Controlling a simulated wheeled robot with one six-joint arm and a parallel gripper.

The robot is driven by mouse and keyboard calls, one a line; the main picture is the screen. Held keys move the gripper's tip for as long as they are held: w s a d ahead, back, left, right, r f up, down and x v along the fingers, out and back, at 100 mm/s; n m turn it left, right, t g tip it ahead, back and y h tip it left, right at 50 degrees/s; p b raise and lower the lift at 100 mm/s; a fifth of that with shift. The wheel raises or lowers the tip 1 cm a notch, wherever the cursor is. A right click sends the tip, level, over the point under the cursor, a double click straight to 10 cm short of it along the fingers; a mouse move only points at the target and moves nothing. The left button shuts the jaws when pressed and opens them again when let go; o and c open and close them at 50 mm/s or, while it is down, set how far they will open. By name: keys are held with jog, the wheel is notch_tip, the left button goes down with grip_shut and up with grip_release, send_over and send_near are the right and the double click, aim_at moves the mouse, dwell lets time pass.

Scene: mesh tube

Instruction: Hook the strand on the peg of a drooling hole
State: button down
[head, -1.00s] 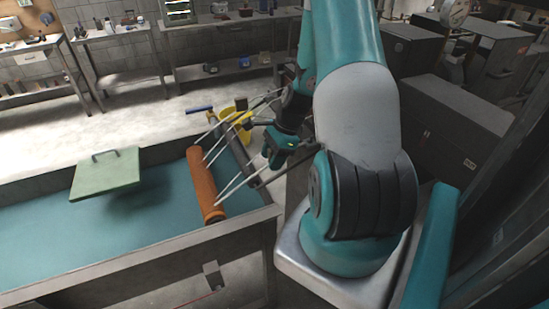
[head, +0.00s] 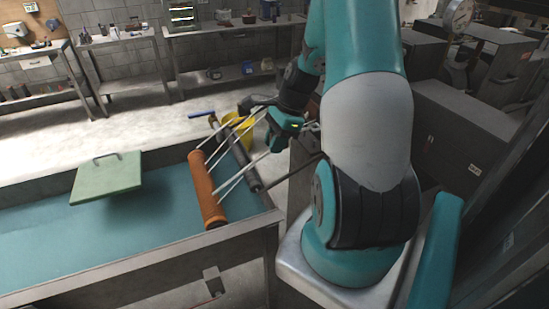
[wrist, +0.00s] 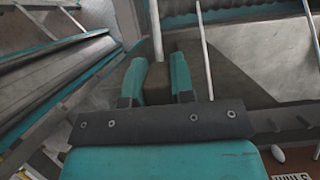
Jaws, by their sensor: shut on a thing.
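An orange tube (head: 205,190) lies near the right end of the teal tabletop. Several thin white strands (head: 229,172) run from it up and to the right. My gripper (head: 277,148) is right of the tube, at the upper end of the strands. In the wrist view, the fingers (wrist: 155,80) are shut on a strand (wrist: 156,28), with a small brown block between them where it ends. Other pale strands (wrist: 204,45) pass to the right of the fingers, apart from them. Individual holes and pegs are too small to make out.
A green lid (head: 106,180) with a handle is at the left of the teal tabletop (head: 60,240). The tabletop's middle is clear.

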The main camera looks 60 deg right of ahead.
notch_tip(320, 180, up, 18)
jog(key=p, duration=0.5)
dwell(0.6)
jog(key=shift+f, duration=0.15)
